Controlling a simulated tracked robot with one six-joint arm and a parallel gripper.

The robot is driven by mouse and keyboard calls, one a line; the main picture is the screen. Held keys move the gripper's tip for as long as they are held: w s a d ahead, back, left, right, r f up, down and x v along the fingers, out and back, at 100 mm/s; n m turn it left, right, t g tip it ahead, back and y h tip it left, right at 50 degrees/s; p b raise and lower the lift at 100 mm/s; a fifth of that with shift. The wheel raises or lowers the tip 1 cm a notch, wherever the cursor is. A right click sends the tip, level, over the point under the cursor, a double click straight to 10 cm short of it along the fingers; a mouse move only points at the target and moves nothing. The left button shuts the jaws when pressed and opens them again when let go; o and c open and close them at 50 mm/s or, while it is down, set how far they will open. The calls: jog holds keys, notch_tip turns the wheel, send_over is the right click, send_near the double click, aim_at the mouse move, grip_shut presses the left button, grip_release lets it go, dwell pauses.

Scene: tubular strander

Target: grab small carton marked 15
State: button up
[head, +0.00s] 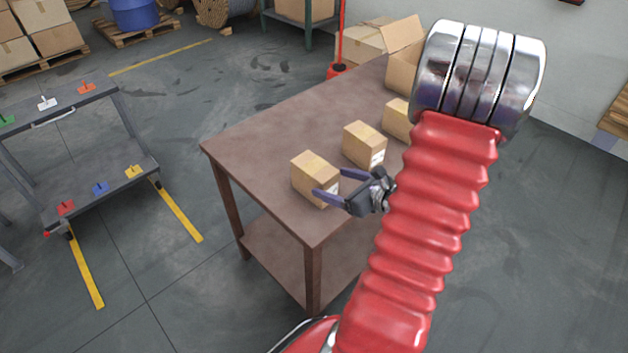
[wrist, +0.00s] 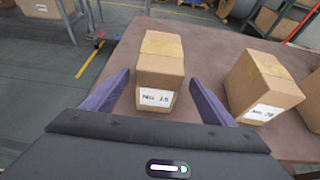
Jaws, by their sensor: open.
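The small carton marked 15 (wrist: 160,72) stands on the brown table, its label reading "No 15" facing my gripper in the wrist view. In the head view this carton (head: 312,172) is the nearest of the row, close to the table's front corner. My gripper (head: 326,196) is open, with its purple fingers at the carton's near end. In the wrist view the fingers of my gripper (wrist: 157,98) lie on either side of the carton's lower part, with a gap visible on each side. The gripper holds nothing.
A second small carton (head: 364,145) stands beside it, its label hard to read, and a third (head: 398,118) lies farther along, partly hidden by my arm. An open box (head: 402,72) is at the table's far end. The table's (head: 262,133) left side is bare. A grey cart (head: 95,165) stands left.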

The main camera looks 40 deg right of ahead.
aim_at(309, 171)
jog(key=shift+x, duration=1.6)
jog(key=shift+x, duration=2.65)
jog(key=shift+a+r, duration=0.1)
jog(key=shift+a, duration=0.1)
jog(key=shift+c, duration=0.5)
jog(key=c, duration=1.4)
